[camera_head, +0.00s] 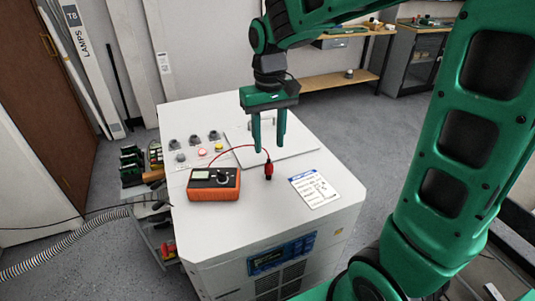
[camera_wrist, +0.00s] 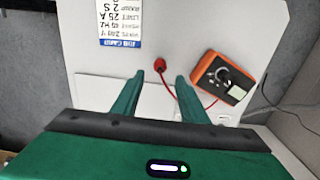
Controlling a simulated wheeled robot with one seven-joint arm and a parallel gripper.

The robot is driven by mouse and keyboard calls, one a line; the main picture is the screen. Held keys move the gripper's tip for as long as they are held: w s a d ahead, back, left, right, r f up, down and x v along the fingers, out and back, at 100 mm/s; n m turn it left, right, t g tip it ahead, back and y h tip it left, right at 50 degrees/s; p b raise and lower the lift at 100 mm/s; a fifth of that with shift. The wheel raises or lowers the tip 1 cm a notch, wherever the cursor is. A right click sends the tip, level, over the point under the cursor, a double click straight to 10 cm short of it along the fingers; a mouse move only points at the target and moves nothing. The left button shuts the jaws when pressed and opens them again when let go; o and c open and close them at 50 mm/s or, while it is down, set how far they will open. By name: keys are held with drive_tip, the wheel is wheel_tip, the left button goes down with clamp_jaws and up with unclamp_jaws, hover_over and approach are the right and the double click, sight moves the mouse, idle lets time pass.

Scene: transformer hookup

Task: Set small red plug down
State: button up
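The small red plug (camera_head: 269,170) is on the white cabinet top, looking upright, with its red cable running left to an orange meter (camera_head: 213,184). My gripper (camera_head: 268,150) hangs pointing down, its green fingers apart, above or just behind the plug. In the wrist view the plug (camera_wrist: 160,64) shows beyond the open fingertips (camera_wrist: 158,82), with nothing between the fingers. I cannot tell the exact height gap. The meter (camera_wrist: 223,80) also shows in the wrist view, right of the fingers.
A white label card (camera_head: 314,189) lies right of the plug. A flat panel (camera_head: 290,140) lies under the gripper. The front strip of the top is clear.

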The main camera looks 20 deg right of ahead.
drive_tip(key=shift+r, duration=2.05)
drive_tip(key=s+d+f+m, duration=0.3)
drive_tip(key=s+d, duration=0.5)
drive_tip(key=s, duration=0.4)
drive_tip(key=s+d+f+m, duration=0.3)
drive_tip(key=s+d, duration=0.6)
drive_tip(key=s, duration=0.2)
drive_tip(key=shift+s, duration=0.35)
